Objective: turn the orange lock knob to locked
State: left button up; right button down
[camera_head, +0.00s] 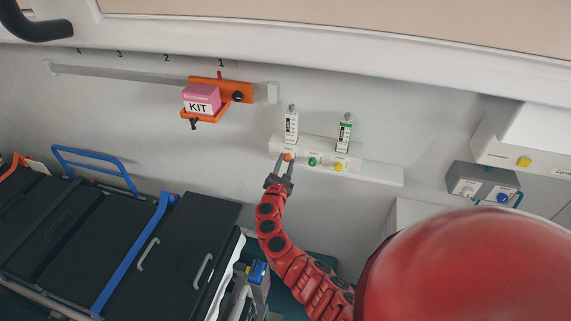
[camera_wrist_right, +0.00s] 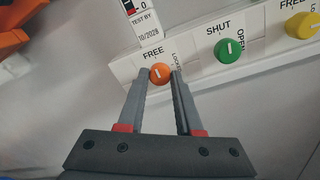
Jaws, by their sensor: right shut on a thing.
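The orange lock knob (camera_head: 288,156) is on the white wall panel (camera_head: 384,174), at the left of a row of knobs. In the right wrist view the orange knob (camera_wrist_right: 160,73) has a short white mark that stands roughly upright, its upper end towards the word FREE. The word LOCKED runs down to the right of the knob, partly behind a finger. My right gripper (camera_head: 284,164) reaches the knob from below. Its fingertips (camera_wrist_right: 160,76) are shut on the knob, one on each side. My left gripper is not in view.
A green knob (camera_head: 312,161) and a yellow knob (camera_head: 338,167) sit close to the right. An orange bracket (camera_head: 238,96) holds a pink KIT box (camera_head: 202,101) on a rail. A black stretcher (camera_head: 185,240) fills the lower left.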

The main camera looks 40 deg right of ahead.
jog(key=shift+f+m+b, duration=0.2)
jog(key=shift+m+b, duration=0.2)
jog(key=shift+b, duration=0.15)
jog(key=m+b, duration=1.5)
jog(key=b, duration=0.7)
jog(key=shift+f+h, duration=0.15)
jog(key=shift+h, duration=0.25)
jog(key=shift+m+b, duration=1)
jog(key=shift+b, duration=0.25)
jog(key=shift+r, duration=0.2)
jog(key=c, duration=0.6)
grip_release()
